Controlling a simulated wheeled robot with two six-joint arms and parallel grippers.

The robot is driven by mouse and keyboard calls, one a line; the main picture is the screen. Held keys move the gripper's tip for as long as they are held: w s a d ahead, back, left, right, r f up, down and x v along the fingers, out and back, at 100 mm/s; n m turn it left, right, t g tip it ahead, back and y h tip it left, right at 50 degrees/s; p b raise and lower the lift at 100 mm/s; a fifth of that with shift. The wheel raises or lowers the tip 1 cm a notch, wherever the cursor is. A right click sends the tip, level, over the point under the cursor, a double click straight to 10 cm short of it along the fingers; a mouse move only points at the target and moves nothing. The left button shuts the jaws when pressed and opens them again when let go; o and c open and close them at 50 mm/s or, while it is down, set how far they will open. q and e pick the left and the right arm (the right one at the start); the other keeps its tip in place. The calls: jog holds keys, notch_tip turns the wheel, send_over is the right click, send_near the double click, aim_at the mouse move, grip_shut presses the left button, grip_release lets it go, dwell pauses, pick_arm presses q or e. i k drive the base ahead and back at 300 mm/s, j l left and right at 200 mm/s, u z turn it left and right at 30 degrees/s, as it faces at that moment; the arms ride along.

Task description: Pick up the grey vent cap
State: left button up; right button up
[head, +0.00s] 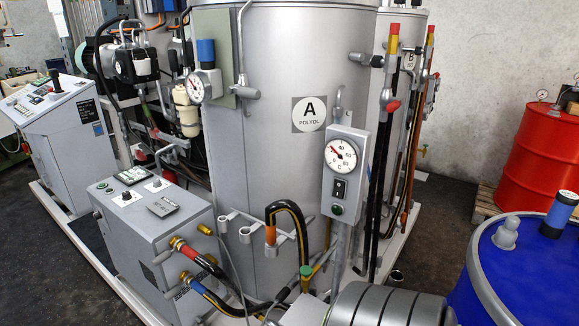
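A light grey cap with a rounded knob shape (506,234), which looks like the vent cap, sits upright on the top of the blue drum (488,285) at the lower right. The drum is cut off by the right and bottom edges of the picture. A dark cylinder with a blue band (560,213) stands on the drum top to the right of the cap, apart from it. Neither of my grippers shows in the head view. Nothing is seen touching the cap.
A large silver tank marked A POLYOL (283,130) fills the middle. A ribbed grey cylinder (385,306) lies left of the blue drum. Hoses and a gauge box (344,170) stand before the tank. A red drum (543,155) stands behind on a pallet. Floor shows between the drums.

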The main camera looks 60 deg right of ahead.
aim_at(505, 235)
jog(key=i+z, duration=0.1)
jog(key=z, duration=0.65)
jog(key=i+j+z, duration=0.1)
jog(key=z, duration=0.3)
jog(key=i+j+z, duration=0.1)
jog(key=z, duration=2.1)
